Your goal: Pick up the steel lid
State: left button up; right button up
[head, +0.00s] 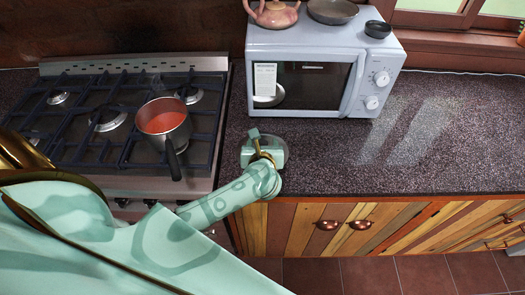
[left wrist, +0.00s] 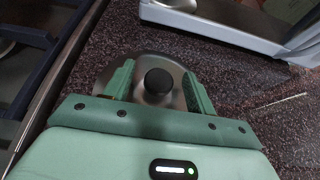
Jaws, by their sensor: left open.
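The steel lid (left wrist: 141,107) lies on the dark speckled counter, with its round black knob (left wrist: 158,82) facing up. In the left wrist view my open left gripper (left wrist: 158,87) has one finger on each side of the knob, with visible gaps. In the head view my left gripper (head: 263,149) is over the lid at the counter's front left, and the lid's edge (head: 283,142) shows beside it. Most of the lid is hidden by the gripper there. My right gripper is not in view.
A gas stove (head: 83,118) to the left carries a saucepan (head: 164,124) of red sauce, its handle pointing forward. A microwave (head: 318,68) stands behind the lid with a pink teapot (head: 274,14), a pan (head: 333,11) and a black bowl (head: 377,29) on top. The counter (head: 455,125) to the right is clear.

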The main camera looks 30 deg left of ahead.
pick_arm(q)
jog(key=x, duration=0.2)
jog(key=shift+w+a+f, duration=0.15)
jog(key=shift+w, duration=0.1)
jog(key=shift+c, duration=0.4)
jog(key=c, duration=1)
jog(key=shift+c, duration=0.6)
